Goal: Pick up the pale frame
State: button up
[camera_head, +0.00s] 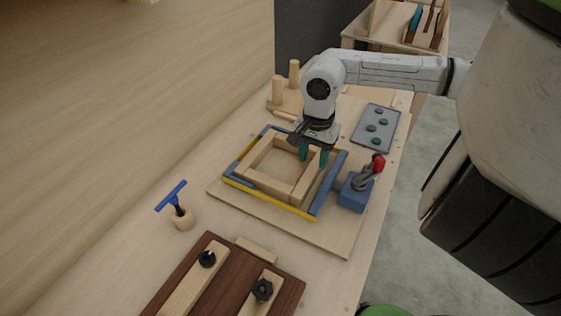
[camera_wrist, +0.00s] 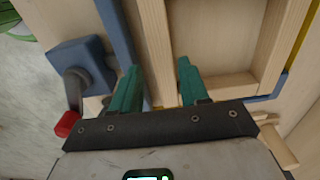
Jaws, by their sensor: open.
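The pale frame (camera_head: 265,187) is a square of light wood lying flat, with blue and yellow strips around it. In the wrist view its near rail (camera_wrist: 156,45) runs up the picture between my two green fingers. My gripper (camera_head: 313,158) is open and empty above the frame's right side, pointing down. In the wrist view, the left finger of my gripper (camera_wrist: 158,85) is near the blue strip (camera_wrist: 122,40) and the right finger is over the inner side of the rail. I cannot tell whether the fingertips touch the frame. My gripper hides its far right corner.
A blue clamp block with a red-tipped lever (camera_head: 355,192) stands close to the right of the frame. A dark board (camera_head: 220,285) and blue T-handle (camera_head: 172,195) are in front.

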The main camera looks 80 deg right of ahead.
aim_at(312, 170)
jog(key=shift+d+f+p, duration=0.15)
jog(key=shift+f+p, duration=0.4)
jog(key=shift+f, duration=1.15)
jog(key=shift+d+f+p, duration=0.15)
jog(key=shift+f+p, duration=0.35)
jog(key=shift+f, duration=1.15)
grip_shut()
jog(key=shift+r, duration=0.1)
